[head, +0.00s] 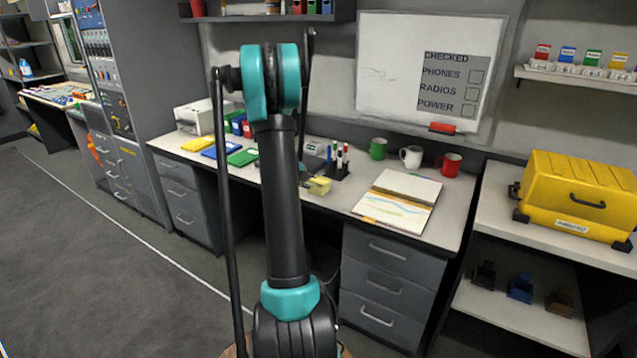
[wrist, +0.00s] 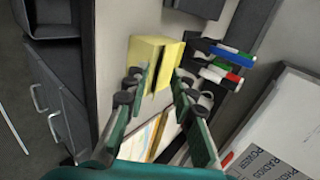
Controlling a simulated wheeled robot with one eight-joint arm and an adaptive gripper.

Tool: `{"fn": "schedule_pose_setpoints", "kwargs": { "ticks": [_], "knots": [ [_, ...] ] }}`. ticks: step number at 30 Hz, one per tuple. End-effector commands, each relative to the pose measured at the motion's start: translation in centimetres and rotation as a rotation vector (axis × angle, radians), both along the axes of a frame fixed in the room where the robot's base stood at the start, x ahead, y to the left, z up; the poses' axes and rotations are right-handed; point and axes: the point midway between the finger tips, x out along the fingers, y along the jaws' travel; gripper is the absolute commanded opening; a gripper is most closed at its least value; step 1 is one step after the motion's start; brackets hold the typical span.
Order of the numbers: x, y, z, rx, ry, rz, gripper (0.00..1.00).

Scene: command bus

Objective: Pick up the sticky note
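The sticky note is a small yellow block (head: 319,186) on the desk, just right of my arm in the head view. In the wrist view the yellow block (wrist: 150,48) lies ahead of my gripper (wrist: 160,84). My gripper is open, with one finger on each side of the block's near part in the picture. I cannot tell whether the fingertips touch it. In the head view my arm hides most of the gripper.
A pen holder (head: 336,172) with several markers stands close beside the block. Green, white and red mugs stand behind. Coloured folders (head: 222,150) lie left of my arm.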

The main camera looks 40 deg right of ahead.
Motion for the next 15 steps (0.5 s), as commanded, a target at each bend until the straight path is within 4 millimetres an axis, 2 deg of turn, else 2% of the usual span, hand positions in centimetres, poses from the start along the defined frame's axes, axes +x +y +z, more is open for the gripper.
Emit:
{"fn": "schedule_pose_setpoints", "kwargs": {
  "ticks": [10, 15],
  "knots": [
    [0.20, -0.49, -0.43, 0.000, 0.000, 0.000, 0.24],
    [0.20, -0.48, -0.42, 0.000, 0.000, 0.000, 0.03]
  ]
}}
